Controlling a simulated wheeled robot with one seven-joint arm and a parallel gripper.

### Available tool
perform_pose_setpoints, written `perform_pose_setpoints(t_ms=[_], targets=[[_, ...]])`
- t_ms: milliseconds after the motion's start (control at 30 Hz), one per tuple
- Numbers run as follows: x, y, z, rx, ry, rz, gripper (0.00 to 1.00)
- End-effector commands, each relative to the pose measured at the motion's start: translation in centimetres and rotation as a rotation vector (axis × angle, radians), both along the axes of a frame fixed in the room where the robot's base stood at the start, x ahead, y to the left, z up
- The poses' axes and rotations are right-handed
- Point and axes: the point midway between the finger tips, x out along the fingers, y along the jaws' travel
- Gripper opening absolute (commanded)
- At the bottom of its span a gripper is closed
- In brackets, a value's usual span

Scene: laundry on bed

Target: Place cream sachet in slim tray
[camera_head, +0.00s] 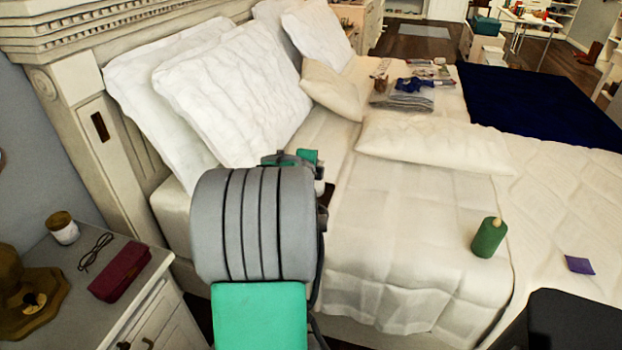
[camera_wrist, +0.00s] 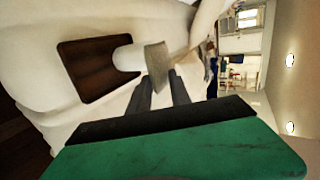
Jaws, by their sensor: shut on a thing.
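In the wrist view my gripper (camera_wrist: 160,84) is shut on a flat, greyish-beige piece, which looks like the cream sachet (camera_wrist: 157,62). The sachet stands out past the fingertips. The slim tray (camera_wrist: 82,82), dark brown and rectangular, lies on the white bedding to the left of the sachet. A white cylinder (camera_wrist: 126,58) overlaps the tray's right side in this view. The sachet appears apart from the tray, but its height over the bed is unclear. In the head view my arm hides the gripper and sachet; a dark edge of the tray (camera_head: 326,196) shows beside the arm.
White pillows (camera_head: 235,90) lean on the headboard. A green bottle (camera_head: 489,238) and a purple packet (camera_head: 579,264) rest on the bed at right. The nightstand (camera_head: 75,300) holds glasses, a maroon case and a jar. The bed's middle (camera_head: 400,240) is clear.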

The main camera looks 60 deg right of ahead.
Motion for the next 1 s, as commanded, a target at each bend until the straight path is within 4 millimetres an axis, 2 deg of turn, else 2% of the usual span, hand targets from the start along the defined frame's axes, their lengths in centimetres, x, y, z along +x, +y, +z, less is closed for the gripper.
perform_pose_setpoints(t_ms=[167, 333, 900, 933, 1000], targets=[[1.0, -1.0, -1.8, 0.001, 0.002, 0.001, 0.00], [1.1, -1.0, -4.5, 0.001, 0.002, 0.000, 0.00], [1.0, -1.0, -5.5, -0.002, 0.000, 0.000, 0.00], [1.0, -1.0, -5.5, -0.002, 0.000, 0.000, 0.25], [1.0, -1.0, -5.4, -0.002, 0.000, 0.000, 0.31]])
